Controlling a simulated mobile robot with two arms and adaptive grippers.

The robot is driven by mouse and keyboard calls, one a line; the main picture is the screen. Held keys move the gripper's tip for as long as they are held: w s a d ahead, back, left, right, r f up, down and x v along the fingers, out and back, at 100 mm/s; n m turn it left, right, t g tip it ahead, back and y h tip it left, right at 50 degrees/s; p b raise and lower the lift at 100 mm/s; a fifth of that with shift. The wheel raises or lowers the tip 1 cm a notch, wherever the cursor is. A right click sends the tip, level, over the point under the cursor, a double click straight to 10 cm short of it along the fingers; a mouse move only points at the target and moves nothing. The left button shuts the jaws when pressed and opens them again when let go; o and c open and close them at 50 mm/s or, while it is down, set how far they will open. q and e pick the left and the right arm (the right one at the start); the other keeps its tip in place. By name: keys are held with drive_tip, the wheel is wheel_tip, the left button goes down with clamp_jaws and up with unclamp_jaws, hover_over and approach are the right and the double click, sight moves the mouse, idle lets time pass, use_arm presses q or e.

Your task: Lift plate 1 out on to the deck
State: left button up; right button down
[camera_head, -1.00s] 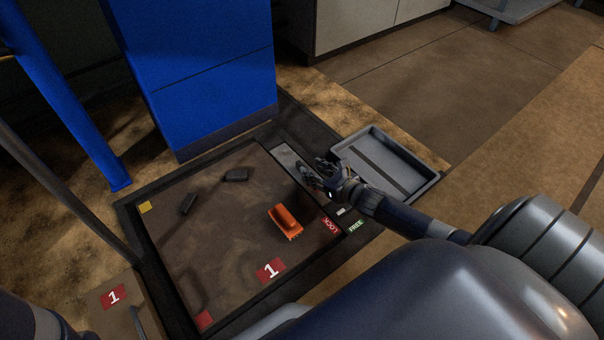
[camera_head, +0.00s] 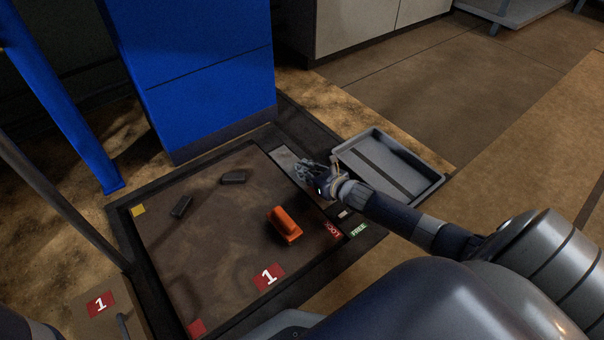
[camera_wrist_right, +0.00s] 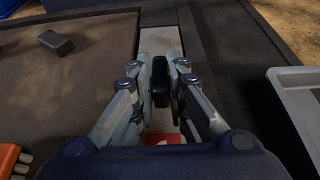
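Plate 1 (camera_head: 215,250) is a large brown plate lying flat in a dark frame (camera_head: 160,290), with a red "1" label (camera_head: 268,277) on it. An orange handle-like block (camera_head: 284,224) stands on its right part. My right gripper (camera_head: 306,168) is over the grey strip (camera_head: 284,156) at the plate's right edge, beyond the LOCK label (camera_head: 333,229) and FREE label (camera_head: 358,230). In the right wrist view its fingertips (camera_wrist_right: 162,75) are either side of a dark upright knob (camera_wrist_right: 160,88). I cannot tell whether they grip it. My left gripper is not in view.
Two dark blocks (camera_head: 181,206) (camera_head: 233,178) lie on the plate. A grey tray (camera_head: 437,187) stands right of the frame. A blue cabinet (camera_head: 205,85) rises behind, and a blue post (camera_head: 75,135) stands at the left. Brown floor at the right is clear.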

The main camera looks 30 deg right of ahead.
drive_tip(key=shift+r, duration=0.15)
wheel_tip(320, 180, up, 9)
drive_tip(key=p, duration=0.8)
drive_tip(key=shift+r, duration=0.5)
